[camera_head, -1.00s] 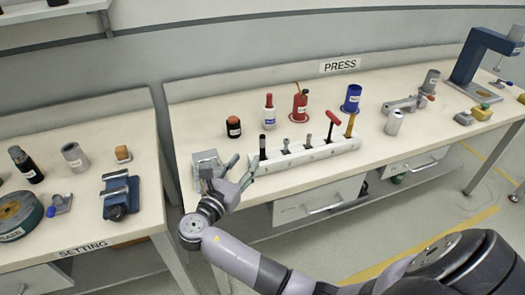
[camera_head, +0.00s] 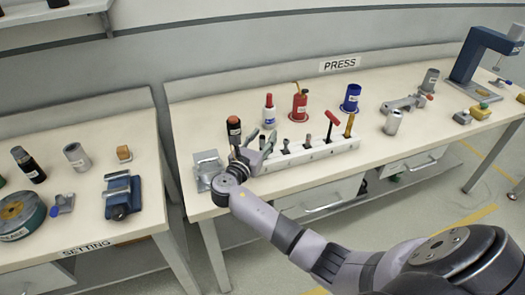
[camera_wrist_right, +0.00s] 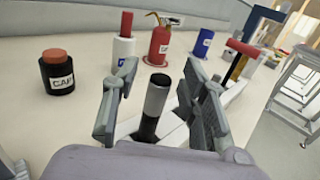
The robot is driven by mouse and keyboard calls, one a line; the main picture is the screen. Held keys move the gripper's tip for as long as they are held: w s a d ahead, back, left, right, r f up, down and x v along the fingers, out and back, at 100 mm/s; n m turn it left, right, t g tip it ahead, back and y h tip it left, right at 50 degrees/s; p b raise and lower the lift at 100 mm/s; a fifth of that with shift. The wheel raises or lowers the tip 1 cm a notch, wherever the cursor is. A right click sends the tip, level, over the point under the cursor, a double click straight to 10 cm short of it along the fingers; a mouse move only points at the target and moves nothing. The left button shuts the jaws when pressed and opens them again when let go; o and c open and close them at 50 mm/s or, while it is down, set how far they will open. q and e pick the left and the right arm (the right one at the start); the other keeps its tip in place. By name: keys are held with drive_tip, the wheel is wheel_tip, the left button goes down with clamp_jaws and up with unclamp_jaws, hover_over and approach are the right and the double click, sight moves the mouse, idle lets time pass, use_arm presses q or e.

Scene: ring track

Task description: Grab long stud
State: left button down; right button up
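A dark cylindrical stud with a grey upper part (camera_wrist_right: 157,97) stands upright at the left end of the white rack (camera_head: 310,157). I take it for the long stud. My right gripper (camera_head: 260,143) is at that end of the rack. In the right wrist view the gripper (camera_wrist_right: 158,72) is open, with one finger on each side of the stud. Gaps show between the stud and both fingers. In the head view the gripper mostly hides the stud. My left gripper is not in view.
Shorter studs (camera_head: 286,145), a red-handled tool (camera_head: 331,123) and a yellow-handled one (camera_head: 349,125) stand along the rack. A black jar with an orange cap (camera_head: 234,130), a white-and-red bottle (camera_head: 269,112) and a red can (camera_head: 300,105) stand behind. A grey metal fixture (camera_head: 207,168) is at left.

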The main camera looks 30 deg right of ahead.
drive_tip(key=shift+a, duration=0.1)
clamp_jaws()
idle(0.4)
idle(0.3)
